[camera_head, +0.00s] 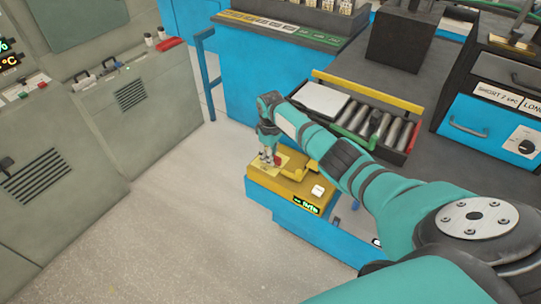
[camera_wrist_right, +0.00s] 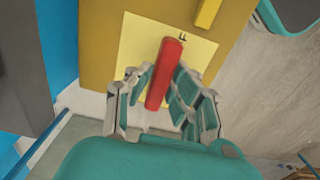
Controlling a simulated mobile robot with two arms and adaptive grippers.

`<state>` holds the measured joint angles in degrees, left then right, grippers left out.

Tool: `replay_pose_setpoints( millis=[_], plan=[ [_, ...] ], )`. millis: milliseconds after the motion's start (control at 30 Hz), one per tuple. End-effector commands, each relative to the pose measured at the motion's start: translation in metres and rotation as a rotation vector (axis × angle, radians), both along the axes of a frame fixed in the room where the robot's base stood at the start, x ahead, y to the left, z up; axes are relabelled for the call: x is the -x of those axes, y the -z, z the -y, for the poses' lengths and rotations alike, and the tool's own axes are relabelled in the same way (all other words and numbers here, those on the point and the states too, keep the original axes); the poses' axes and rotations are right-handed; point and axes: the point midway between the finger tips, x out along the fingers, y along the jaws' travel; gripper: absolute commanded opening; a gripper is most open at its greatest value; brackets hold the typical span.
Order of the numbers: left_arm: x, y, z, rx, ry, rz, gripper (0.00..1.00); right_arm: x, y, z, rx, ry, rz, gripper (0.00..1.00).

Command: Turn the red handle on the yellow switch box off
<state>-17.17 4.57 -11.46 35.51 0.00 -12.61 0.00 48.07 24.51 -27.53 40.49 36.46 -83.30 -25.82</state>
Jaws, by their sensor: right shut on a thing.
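The yellow switch box (camera_head: 306,186) stands on a blue base in the middle of the head view. Its yellow top also fills the upper part of the right wrist view (camera_wrist_right: 97,42). The red handle (camera_wrist_right: 164,72) lies on a pale yellow plate (camera_wrist_right: 199,48), lengthwise between the fingers. My right gripper (camera_wrist_right: 164,92) is shut on the red handle, with fingers on both sides of it. In the head view the right gripper (camera_head: 269,158) reaches down onto the left part of the box and mostly hides the handle. My left gripper is not in view.
A tray of grey rollers (camera_head: 412,136) is behind the box to the right. A blue cabinet (camera_head: 262,62) stands behind, and a blue drawer unit (camera_head: 480,128) is at the right. Grey-green cabinets (camera_head: 68,150) line the left. The floor (camera_head: 190,215) between is clear.

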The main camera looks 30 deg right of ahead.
Motion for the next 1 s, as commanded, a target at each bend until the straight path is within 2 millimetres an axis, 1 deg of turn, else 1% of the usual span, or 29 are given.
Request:
replay_pose_setpoints(
  millis=[33,67,200,233,467,600,667,767,1000],
  plan=[
    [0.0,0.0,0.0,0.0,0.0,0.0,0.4,-0.001,-0.001,0.0,0.001,-0.003,0.003,0.0],
    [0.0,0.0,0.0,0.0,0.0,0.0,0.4,-0.001,-0.001,0.0,0.001,-0.003,0.003,0.19],
    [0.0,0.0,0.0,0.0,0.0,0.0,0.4,-0.001,-0.001,0.0,0.001,-0.002,0.003,0.38],
    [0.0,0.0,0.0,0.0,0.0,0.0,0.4,-0.001,-0.001,0.0,0.001,-0.002,0.003,0.4],
    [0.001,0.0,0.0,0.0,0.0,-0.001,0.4,0.0,-0.001,0.0,0.001,0.0,0.001,0.4],
    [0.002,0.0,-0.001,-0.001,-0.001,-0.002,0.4,-0.001,-0.008,0.001,0.001,0.0,0.004,0.4],
    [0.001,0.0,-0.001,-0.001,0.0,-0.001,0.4,-0.001,-0.017,0.001,0.001,0.0,0.005,0.4],
    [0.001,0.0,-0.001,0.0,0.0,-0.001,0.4,-0.001,-0.036,0.001,0.001,-0.002,0.005,0.4],
    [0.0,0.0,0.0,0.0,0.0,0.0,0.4,-0.002,-0.088,0.0,0.001,-0.002,0.006,0.4]
  ],
)
